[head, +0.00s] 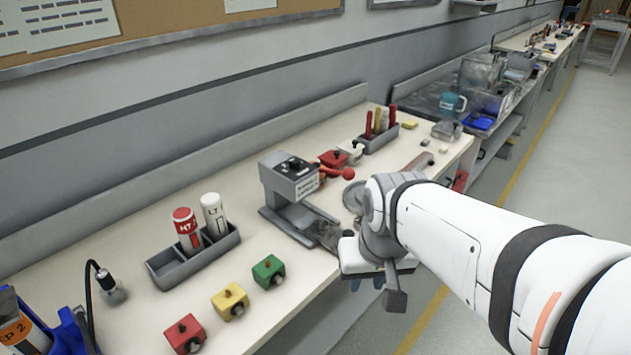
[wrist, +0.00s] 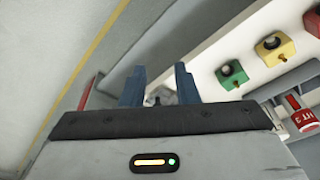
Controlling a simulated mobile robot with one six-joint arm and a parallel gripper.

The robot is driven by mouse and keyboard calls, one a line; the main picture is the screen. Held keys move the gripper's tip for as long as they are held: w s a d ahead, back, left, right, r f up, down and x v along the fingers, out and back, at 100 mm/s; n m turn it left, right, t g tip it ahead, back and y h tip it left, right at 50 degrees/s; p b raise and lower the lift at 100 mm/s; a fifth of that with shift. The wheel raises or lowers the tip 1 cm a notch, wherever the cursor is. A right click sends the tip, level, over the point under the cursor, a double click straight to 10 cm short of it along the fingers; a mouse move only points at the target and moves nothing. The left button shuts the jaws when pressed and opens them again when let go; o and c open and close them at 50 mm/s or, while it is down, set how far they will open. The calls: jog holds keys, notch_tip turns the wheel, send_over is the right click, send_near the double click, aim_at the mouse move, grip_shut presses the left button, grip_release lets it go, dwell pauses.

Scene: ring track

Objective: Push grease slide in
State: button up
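The grey station (head: 290,190) with a dark-knobbed top and a label stands on the bench. A grey slide-like part (head: 318,230) sits low at its front, extending toward the bench's front edge; I cannot tell how far out it is. My gripper is at the front edge, right of the station in the head view, with its blue fingers (head: 366,284) mostly hidden under my wrist. In the wrist view my gripper (wrist: 160,86) has its two blue fingers apart. A small grey shape (wrist: 161,96) shows between them, too blurred to name; no grip on it is visible.
Red (head: 185,334), yellow (head: 230,301) and green (head: 268,272) blocks lie along the front edge. A grey tray (head: 165,270) holds two bottles. A red-knobbed lever (head: 345,173) and a tool holder (head: 377,137) stand behind. The aisle floor (head: 560,150) is clear.

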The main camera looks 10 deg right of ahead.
jog(key=w+d+m, duration=0.1)
jog(key=m, duration=0.1)
jog(key=w+m+g+y, duration=0.1)
jog(key=w+m, duration=0.1)
jog(key=w+d+m+y+p, duration=0.1)
jog(key=w+m, duration=0.1)
jog(key=m, duration=0.1)
jog(key=shift+d+f, duration=0.1)
jog(key=shift+d, duration=0.25)
jog(key=c, duration=0.5)
jog(key=w+d+m, duration=0.1)
jog(key=w+d+m+y, duration=0.1)
jog(key=m, duration=0.1)
jog(key=w+d+m+y, duration=0.1)
jog(key=w+m, duration=0.1)
jog(key=shift+d+f+p, duration=0.25)
jog(key=shift+f+p, duration=0.05)
grip_shut()
jog(key=w+d+f+m+t+y, duration=0.2)
jog(key=w+d+m+y, duration=0.2)
jog(key=w+d+m, duration=0.5)
jog(key=w+a+f+m+p, duration=0.1)
jog(key=w+a+f, duration=0.1)
jog(key=a+f, duration=0.5)
jog(key=shift+a+f+p, duration=0.35)
jog(key=shift+a+f, duration=0.05)
jog(key=shift+a, duration=0.15)
jog(key=shift+w, duration=0.15)
